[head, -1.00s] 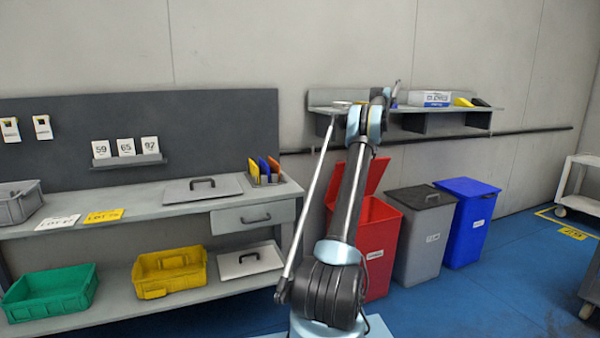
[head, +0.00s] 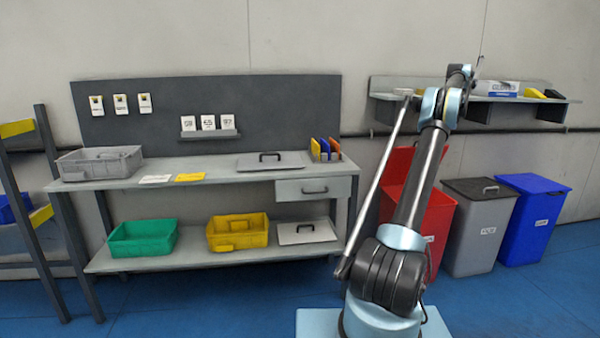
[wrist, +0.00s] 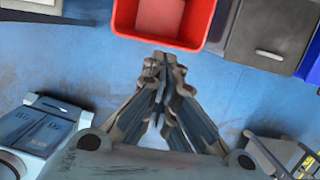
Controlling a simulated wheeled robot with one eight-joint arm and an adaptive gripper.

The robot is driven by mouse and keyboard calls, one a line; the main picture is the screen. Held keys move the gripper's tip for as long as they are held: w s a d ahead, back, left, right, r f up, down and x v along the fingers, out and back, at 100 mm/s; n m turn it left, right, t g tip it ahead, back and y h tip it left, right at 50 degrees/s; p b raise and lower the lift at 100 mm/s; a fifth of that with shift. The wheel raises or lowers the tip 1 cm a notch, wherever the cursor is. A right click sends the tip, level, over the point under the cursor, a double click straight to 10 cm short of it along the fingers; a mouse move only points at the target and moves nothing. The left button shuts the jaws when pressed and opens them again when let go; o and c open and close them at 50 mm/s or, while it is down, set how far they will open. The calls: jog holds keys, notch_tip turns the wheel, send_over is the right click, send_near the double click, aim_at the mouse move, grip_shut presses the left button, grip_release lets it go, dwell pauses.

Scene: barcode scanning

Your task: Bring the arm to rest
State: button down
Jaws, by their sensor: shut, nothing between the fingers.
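My arm (head: 418,195) rises from my base and leans up and to the right in the head view, in front of the red bin and the wall shelf. My gripper (wrist: 160,65) shows in the wrist view. Its fingers are shut together with nothing between them. It points at the blue floor near the open red bin (wrist: 197,38), apart from it. In the head view the gripper itself cannot be made out.
A workbench (head: 215,178) with a grey bin (head: 100,165) stands left of my arm. Green (head: 142,240) and yellow (head: 238,234) bins sit on its lower shelf. Grey (head: 478,228) and blue (head: 532,220) bins stand right. Blue floor (head: 520,300) is clear in front.

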jog(key=w+a+f, duration=0.1)
jog(key=w+f, duration=0.3)
jog(key=s+a+r+n, duration=0.4)
jog(key=s+a+r, duration=0.1)
jog(key=a, duration=0.4)
jog(key=s+a+r+n, duration=0.5)
jog(key=s+a+r, duration=0.1)
jog(key=a, duration=0.4)
jog(key=s+a+f+n, duration=0.1)
jog(key=s+a+n, duration=0.8)
jog(key=s+a, duration=0.85)
jog(key=s+a+f+n, duration=0.4)
jog(key=s+a+f, duration=0.1)
jog(key=s, duration=0.5)
jog(key=s+a+f+n, duration=0.4)
jog(key=s+a+f, duration=0.15)
jog(key=s, duration=0.45)
jog(key=s+a+f+n, duration=0.3)
jog(key=s+f+n, duration=0.5)
jog(key=s+f, duration=0.9)
jog(key=shift+a+f+n, duration=0.15)
jog(key=shift+f+n, duration=0.15)
jog(key=shift+f, duration=0.4)
